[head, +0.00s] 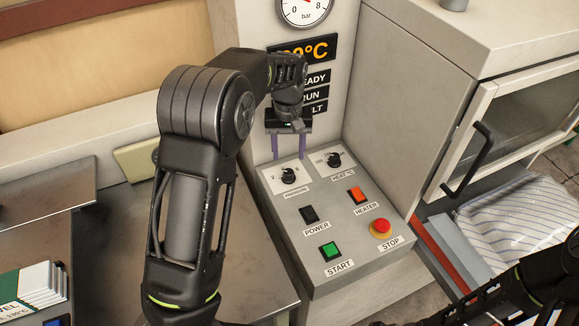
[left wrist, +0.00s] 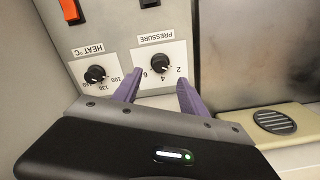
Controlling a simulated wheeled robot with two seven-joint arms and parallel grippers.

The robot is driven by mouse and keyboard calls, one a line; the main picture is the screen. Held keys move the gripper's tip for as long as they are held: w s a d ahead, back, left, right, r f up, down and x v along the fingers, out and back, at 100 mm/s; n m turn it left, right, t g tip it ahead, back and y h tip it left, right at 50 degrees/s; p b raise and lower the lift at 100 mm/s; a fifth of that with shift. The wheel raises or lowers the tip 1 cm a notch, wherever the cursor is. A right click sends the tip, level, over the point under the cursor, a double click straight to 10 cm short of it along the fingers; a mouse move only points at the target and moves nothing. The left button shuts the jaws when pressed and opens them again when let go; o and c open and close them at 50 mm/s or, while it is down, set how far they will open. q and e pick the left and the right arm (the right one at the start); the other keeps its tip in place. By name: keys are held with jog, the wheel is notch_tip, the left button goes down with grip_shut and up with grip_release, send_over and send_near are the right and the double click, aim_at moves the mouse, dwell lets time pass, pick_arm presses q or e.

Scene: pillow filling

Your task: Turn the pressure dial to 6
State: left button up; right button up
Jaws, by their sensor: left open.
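The pressure dial (head: 288,176) is a black knob on a white plate at the left of the sloped control panel (head: 322,208). In the left wrist view the dial (left wrist: 159,63) appears upside down, with 2, 4 and 6 readable; I cannot tell its exact setting. My left gripper (head: 289,156) is open, its two purple fingers pointing down just behind and above the dial. In the left wrist view the fingertips (left wrist: 160,80) are spread to either side of the dial's line, seemingly apart from it. Nothing is between them.
The heat dial (head: 334,160) sits close beside the pressure dial. Power (head: 309,215), heater (head: 357,195), start (head: 330,251) and stop (head: 381,229) buttons are in front. A bar gauge (head: 303,10) and temperature display (head: 303,50) are on the wall behind. A striped pillow (head: 520,225) lies at right.

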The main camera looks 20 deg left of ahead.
aim_at(288, 171)
pick_arm(q)
notch_tip(288, 171, down, 8)
jog(key=shift+r+p, duration=0.2)
jog(key=shift+p, duration=0.7)
jog(key=shift+c, duration=0.2)
grip_shut()
